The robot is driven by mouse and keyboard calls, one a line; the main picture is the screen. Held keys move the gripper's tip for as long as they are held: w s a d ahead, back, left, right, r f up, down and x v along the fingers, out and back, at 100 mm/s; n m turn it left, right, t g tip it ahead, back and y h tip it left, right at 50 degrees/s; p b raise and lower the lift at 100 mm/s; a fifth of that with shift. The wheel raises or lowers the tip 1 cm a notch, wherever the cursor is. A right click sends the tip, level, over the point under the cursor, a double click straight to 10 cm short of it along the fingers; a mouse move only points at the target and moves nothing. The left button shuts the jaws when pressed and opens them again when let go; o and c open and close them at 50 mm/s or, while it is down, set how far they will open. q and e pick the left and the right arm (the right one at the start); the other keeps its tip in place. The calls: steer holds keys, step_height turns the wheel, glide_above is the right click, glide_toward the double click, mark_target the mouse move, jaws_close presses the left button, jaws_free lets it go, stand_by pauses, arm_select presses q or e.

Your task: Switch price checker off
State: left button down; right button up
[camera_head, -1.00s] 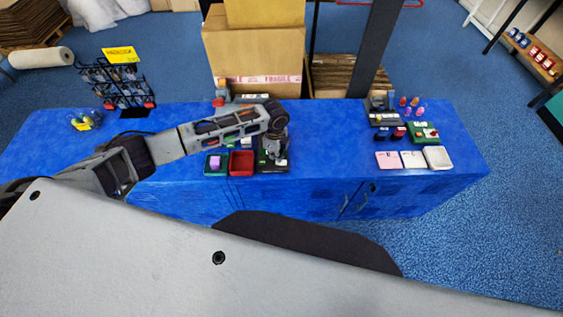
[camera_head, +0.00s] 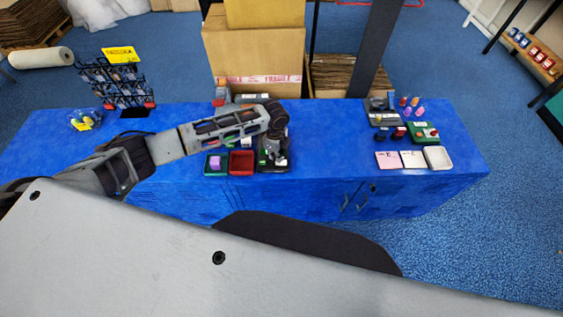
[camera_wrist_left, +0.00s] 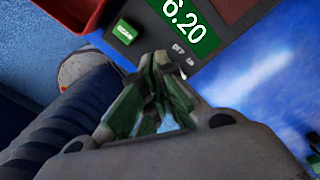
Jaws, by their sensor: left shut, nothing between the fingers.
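The price checker is a dark device (camera_head: 265,167) on the blue counter, mostly covered by my left gripper in the head view. In the left wrist view, the price checker (camera_wrist_left: 150,15) has a green display (camera_wrist_left: 188,22) reading 6.20, a green button (camera_wrist_left: 123,32) and small white lettering near its edge. My left gripper (camera_head: 276,157) points down over the device. In the wrist view its fingertips (camera_wrist_left: 160,62) are together and empty, close to the lettered edge. They hide what lies under them, and I cannot tell whether they touch it. My right gripper is not in view.
A red tray (camera_head: 234,168) stands just left of the device, with a green pad holding a purple block (camera_head: 215,162) beyond it. Cartons (camera_head: 255,50) stand behind the counter. Pink and white cards (camera_head: 388,160) lie to the right. The counter's middle right is clear.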

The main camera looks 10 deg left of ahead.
arm_select(q)
steer(key=shift+f+b, duration=0.5)
steer(key=shift+f, duration=0.8)
stand_by(1.6)
steer(key=shift+s, duration=0.1)
steer(key=shift+r+p, duration=3.55)
steer(key=shift+p, duration=0.2)
steer(key=shift+d, duration=0.1)
